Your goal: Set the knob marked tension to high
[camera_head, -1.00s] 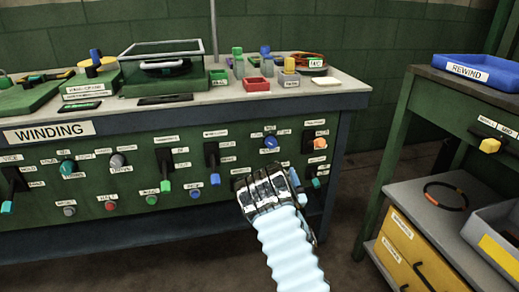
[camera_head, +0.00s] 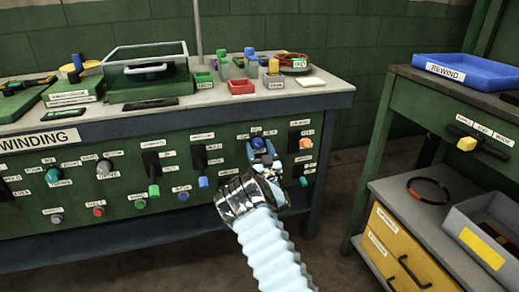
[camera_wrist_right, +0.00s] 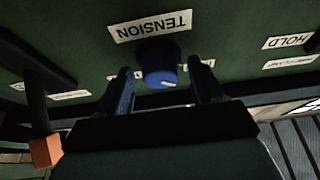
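The blue knob (camera_head: 257,142) is on the green panel of the winding bench, mostly behind my right gripper in the head view. The right wrist view shows the knob (camera_wrist_right: 160,68) under an upside-down TENSION label (camera_wrist_right: 150,26), with a pale mark on its edge. My right gripper (camera_head: 262,153) is at the knob. In the wrist view its two fingers (camera_wrist_right: 161,78) stand apart on either side of the knob, with a gap showing at each side. The labels for the knob's settings are too small or covered to read. My left gripper is not in view.
A black lever with an orange tip (camera_head: 305,143) is just right of the gripper. A black lever with a blue tip (camera_head: 203,182) is to the left. The bench top (camera_head: 317,98) overhangs above. A side bench with a blue REWIND tray (camera_head: 460,68) stands right.

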